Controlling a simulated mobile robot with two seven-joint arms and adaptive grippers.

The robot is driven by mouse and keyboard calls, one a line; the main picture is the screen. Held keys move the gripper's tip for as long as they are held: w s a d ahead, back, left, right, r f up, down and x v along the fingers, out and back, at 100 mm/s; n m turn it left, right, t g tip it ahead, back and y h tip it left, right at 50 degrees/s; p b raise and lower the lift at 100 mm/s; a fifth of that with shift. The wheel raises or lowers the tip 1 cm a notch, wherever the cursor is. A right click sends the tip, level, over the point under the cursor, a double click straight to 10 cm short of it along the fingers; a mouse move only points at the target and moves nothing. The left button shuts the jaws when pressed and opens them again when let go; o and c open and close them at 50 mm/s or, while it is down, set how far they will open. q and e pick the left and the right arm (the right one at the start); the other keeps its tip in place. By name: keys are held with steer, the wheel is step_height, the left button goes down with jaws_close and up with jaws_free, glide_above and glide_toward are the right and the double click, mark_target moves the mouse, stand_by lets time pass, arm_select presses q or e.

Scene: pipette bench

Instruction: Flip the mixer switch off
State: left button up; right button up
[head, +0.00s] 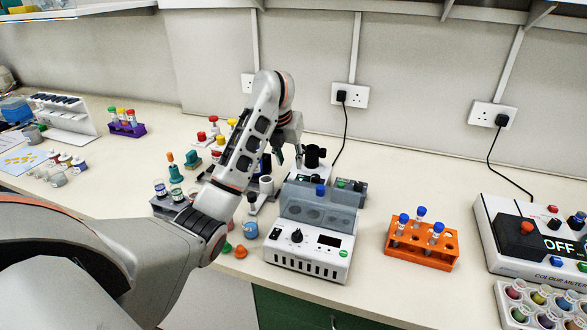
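The mixer (313,170) seems to be the small pale device with a black cup on top, standing behind the clear-lidded white block. A black cord runs up from behind it to a wall socket. Its lower front is partly hidden by the lid, and I cannot make out its switch or the switch's position. My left gripper (289,159) hangs just left of the black cup, pointing down. Its two fingertips look apart with nothing between them. My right gripper is not in view.
The lidded white block (308,260) stands in front. An orange rack (422,250) with blue-capped tubes is to its right. A colour meter (530,240) reading OFF is at far right. Several bottles and small stands crowd the area under my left arm.

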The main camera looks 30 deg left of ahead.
mark_target(293, 175)
arm_select(q)
steer(key=shift+x, duration=2.9)
jaws_close()
